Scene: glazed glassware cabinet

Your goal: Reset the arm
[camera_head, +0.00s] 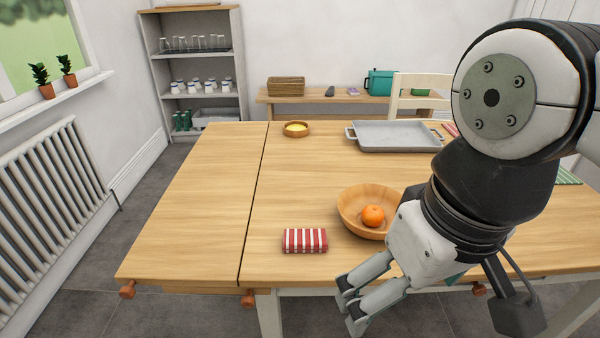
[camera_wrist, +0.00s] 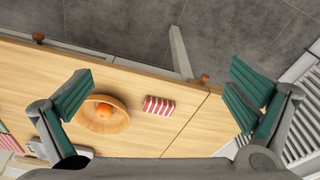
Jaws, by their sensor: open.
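My gripper (camera_head: 358,299) is at the front edge of the wooden table (camera_head: 205,190), near the lower middle of the head view, with my arm folded on the right side. In the wrist view my gripper (camera_wrist: 157,101) has its two green-padded fingers spread wide apart, and nothing is between them in its grasp. A wooden bowl (camera_head: 352,203) with an orange (camera_head: 372,216) in it stands on the table behind my gripper, partly hidden by my arm. The bowl (camera_wrist: 122,121) and the orange (camera_wrist: 104,110) also show in the wrist view.
A red-and-white striped cloth (camera_head: 304,241) lies left of the bowl. A grey tray (camera_head: 395,136) and a small bowl (camera_head: 296,129) stand farther back. A cream chair (camera_head: 420,82) is behind the table. A shelf (camera_head: 196,101) holds glasses and cups. The table's left part is clear.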

